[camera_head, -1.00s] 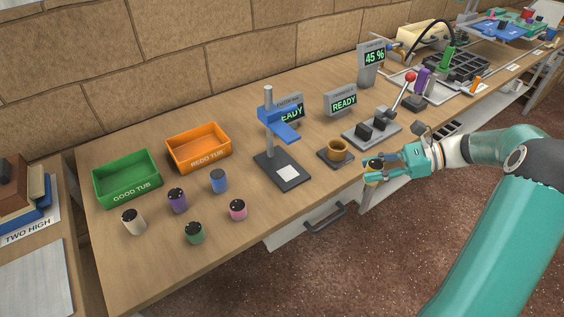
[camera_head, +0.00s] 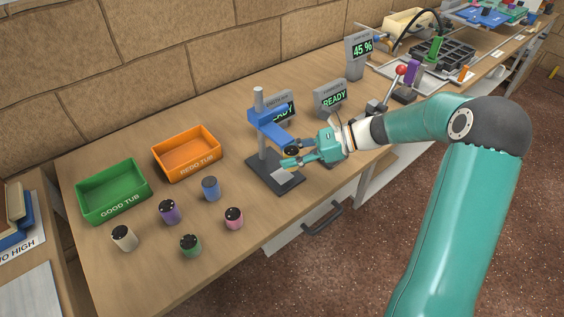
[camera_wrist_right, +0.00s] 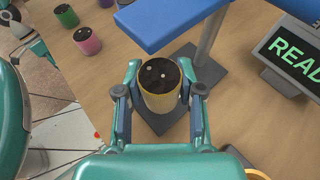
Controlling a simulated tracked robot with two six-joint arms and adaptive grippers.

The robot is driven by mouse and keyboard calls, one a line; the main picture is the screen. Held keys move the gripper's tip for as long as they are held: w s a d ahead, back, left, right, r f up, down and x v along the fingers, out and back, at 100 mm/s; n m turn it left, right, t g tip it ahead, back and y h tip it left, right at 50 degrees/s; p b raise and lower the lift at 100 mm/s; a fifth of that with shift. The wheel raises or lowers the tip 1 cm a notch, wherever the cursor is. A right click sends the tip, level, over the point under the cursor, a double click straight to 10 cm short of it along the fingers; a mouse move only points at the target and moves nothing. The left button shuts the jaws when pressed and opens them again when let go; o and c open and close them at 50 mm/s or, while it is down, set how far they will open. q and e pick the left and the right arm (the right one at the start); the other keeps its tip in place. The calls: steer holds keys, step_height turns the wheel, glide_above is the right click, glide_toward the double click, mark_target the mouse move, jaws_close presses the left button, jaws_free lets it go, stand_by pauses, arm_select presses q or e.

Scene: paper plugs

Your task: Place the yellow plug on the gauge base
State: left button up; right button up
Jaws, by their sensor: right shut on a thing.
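The yellow plug, with a dark speckled top, is between the two fingers of my right gripper (camera_head: 289,157); in the right wrist view the plug (camera_wrist_right: 164,104) stands upright, pinched from both sides. My right gripper is over or beside the pale square; the exact gap to the base cannot be told. The base also shows behind the plug in the right wrist view (camera_wrist_right: 208,72).
The blue arm overhangs close to my right gripper. A READY display (camera_head: 330,98) stands to the right. Several other plugs, such as a pink one (camera_head: 233,219), stand left of the base. Green (camera_head: 116,202) and orange (camera_head: 190,167) tubs stand behind them.

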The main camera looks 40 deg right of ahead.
mark_target(282, 176)
steer(key=shift+w+a, duration=0.65)
steer(key=shift+a, duration=0.25)
steer(key=shift+a+f, duration=0.1)
step_height(282, 176, down, 3)
steer(key=shift+f, duration=0.2)
steer(key=shift+f, duration=0.15)
steer(key=o, duration=1.1)
steer(key=shift+r, duration=0.2)
